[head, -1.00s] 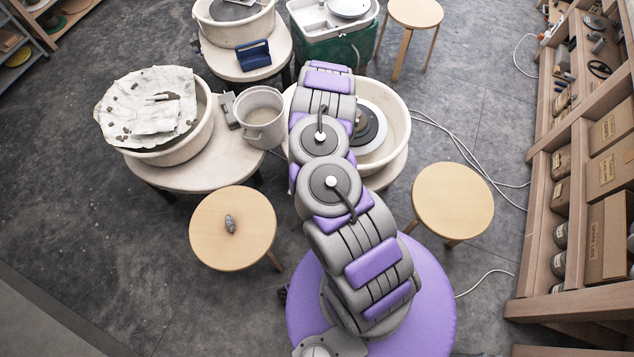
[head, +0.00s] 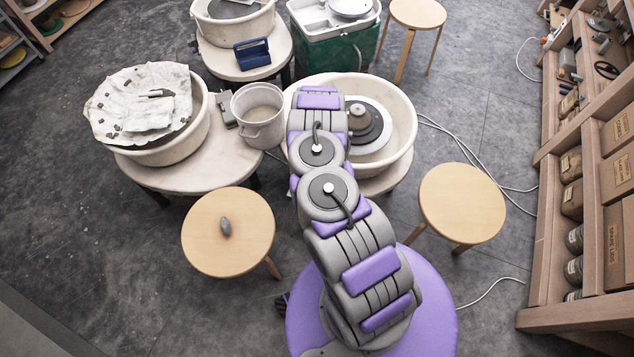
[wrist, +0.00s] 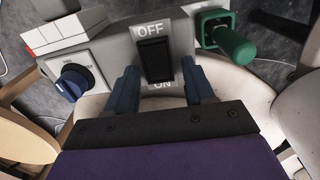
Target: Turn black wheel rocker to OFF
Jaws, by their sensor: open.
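I cannot tell for sure which end is pressed in. My gripper (wrist: 158,85) is open, with one blue-grey finger on each side of the rocker's lower part. Whether the fingers touch the panel is unclear. In the head view my arm hides the gripper and the rocker. The wheel with a dark round head (head: 368,125) in a cream basin (head: 400,110) stands just right of my arm.
In the wrist view a blue knob (wrist: 72,82) is left of the rocker and a green handle (wrist: 230,42) right of it. In the head view a bucket (head: 258,115), a second cloth-covered wheel (head: 140,105) and stools (head: 228,255) (head: 462,203) stand around.

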